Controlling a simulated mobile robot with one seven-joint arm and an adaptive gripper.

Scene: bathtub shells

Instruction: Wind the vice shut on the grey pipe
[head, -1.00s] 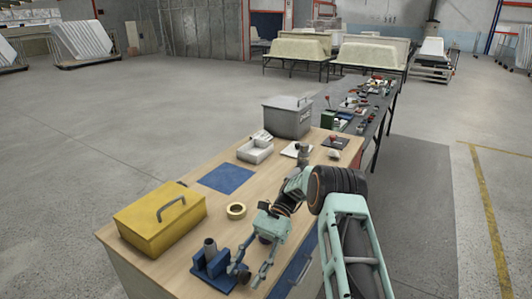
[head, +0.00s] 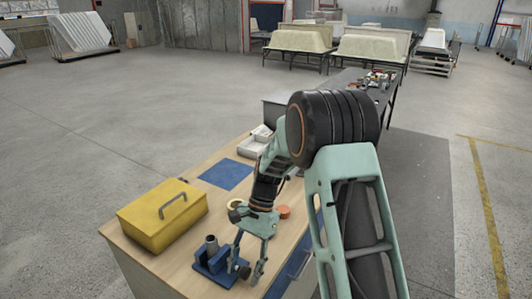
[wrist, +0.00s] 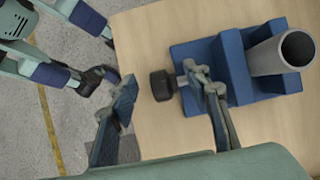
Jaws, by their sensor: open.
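The blue vice (head: 212,264) stands at the near left corner of the wooden bench, with the grey pipe (head: 211,243) upright in it. In the wrist view the vice (wrist: 231,72) is at the right, and the pipe (wrist: 283,54) shows its open end. The vice's black knob (wrist: 163,85) sticks out on a short screw toward my gripper. My gripper (head: 248,272) is open and points down at the knob. In the wrist view my gripper's fingers (wrist: 163,98) lie either side of the knob, the right one overlapping the screw and vice. I cannot tell whether they touch it.
A yellow toolbox (head: 160,213) stands left of the vice. A blue mat (head: 226,174), a tape roll (head: 236,204), an orange round thing (head: 284,212) and a white tray (head: 253,147) lie farther back.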

